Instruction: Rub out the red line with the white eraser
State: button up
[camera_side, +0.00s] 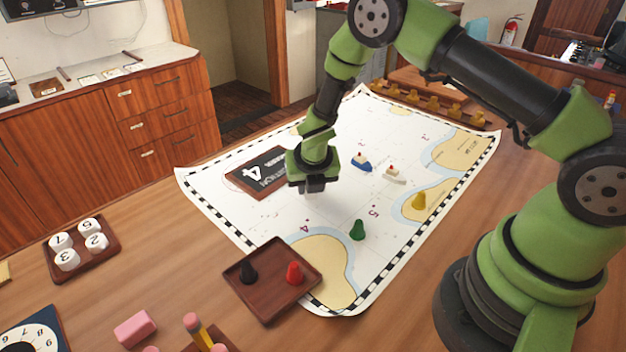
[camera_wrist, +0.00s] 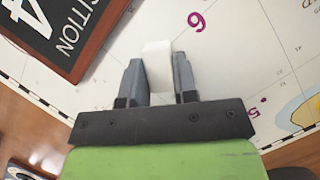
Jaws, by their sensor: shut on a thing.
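The white eraser (camera_wrist: 158,66) is a pale block between my gripper's two grey fingers in the wrist view. My gripper (camera_side: 314,187) is shut on it and points down over the chart (camera_side: 268,219), just right of the dark framed board (camera_side: 257,172) marked "POSITION 4". In the side view the eraser is hidden by my gripper. Whether the eraser touches the chart is hard to tell. I cannot make out a red line in either view; the chart's printed numbers, such as a purple 6 in the wrist view, are visible.
Toy boats (camera_side: 361,161) (camera_side: 394,175), a green pawn (camera_side: 357,230) and a yellow pawn (camera_side: 419,201) stand on the chart. A wooden tray (camera_side: 268,309) with black and red pawns overlaps its near edge. A pink block (camera_side: 135,328) and numbered-piece tray (camera_side: 100,259) lie left.

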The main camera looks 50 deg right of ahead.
aim_at(274, 216)
jog(key=shift+a, duration=0.7)
jog(key=shift+a, duration=0.1)
jog(key=shift+a, duration=1)
jog(key=shift+a, duration=0.1)
jog(key=shift+a, duration=0.95)
jog(key=shift+a, duration=1.1)
jog(key=shift+s+a, duration=0.1)
jog(key=shift+a, duration=1)
